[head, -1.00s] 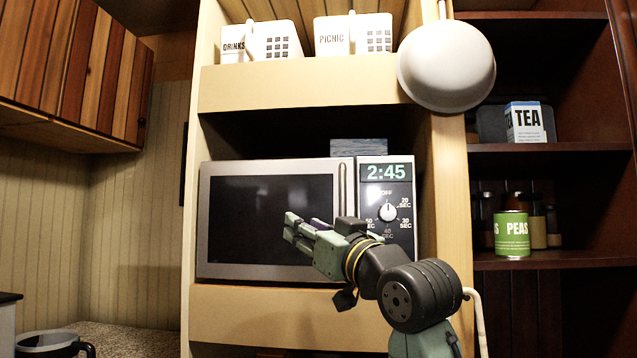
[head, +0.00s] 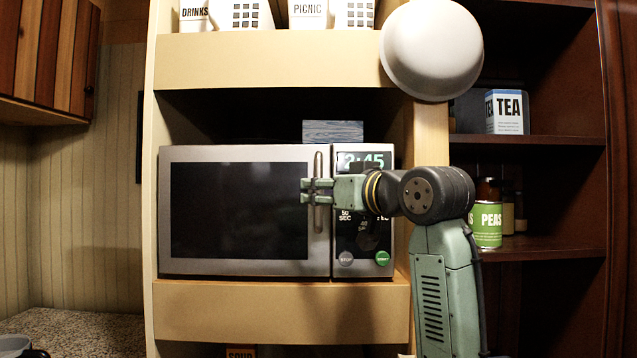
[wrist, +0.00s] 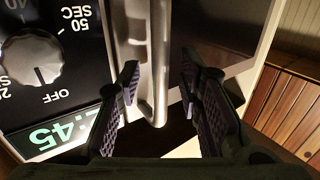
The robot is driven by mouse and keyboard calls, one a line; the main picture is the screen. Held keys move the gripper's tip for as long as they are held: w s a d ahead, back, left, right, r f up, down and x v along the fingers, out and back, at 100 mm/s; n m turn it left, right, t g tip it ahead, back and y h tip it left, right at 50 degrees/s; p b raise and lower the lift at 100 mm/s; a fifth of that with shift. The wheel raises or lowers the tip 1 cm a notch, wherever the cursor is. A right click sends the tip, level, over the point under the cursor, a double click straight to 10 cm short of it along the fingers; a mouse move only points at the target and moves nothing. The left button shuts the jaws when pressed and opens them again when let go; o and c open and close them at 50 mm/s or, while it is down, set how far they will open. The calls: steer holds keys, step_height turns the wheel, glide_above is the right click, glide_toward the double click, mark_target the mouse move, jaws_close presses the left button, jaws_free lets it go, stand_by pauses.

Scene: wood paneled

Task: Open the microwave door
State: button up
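The microwave (head: 245,268) sits in a shelf niche with its door (head: 240,210) shut flush with its front. Its upright silver handle (head: 318,215) runs along the right edge of the door. My gripper (head: 308,190) is at the handle, reaching in from the right across the control panel. In the wrist view, my gripper (wrist: 160,88) is open, with one dark ridged finger on each side of the handle (wrist: 152,60). The fingers appear apart from the bar. The dial (wrist: 32,62) shows to the left in that view. My arm hides part of the control panel in the head view.
A white round bowl-like object (head: 432,50) hangs at the niche's upper right. A dark shelf to the right holds a tea box (head: 507,112) and a green peas can (head: 487,225). The space before the door's left side is clear.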

steer(key=shift+x, duration=0.8)
steer(key=shift+c, duration=0.4)
jaws_close()
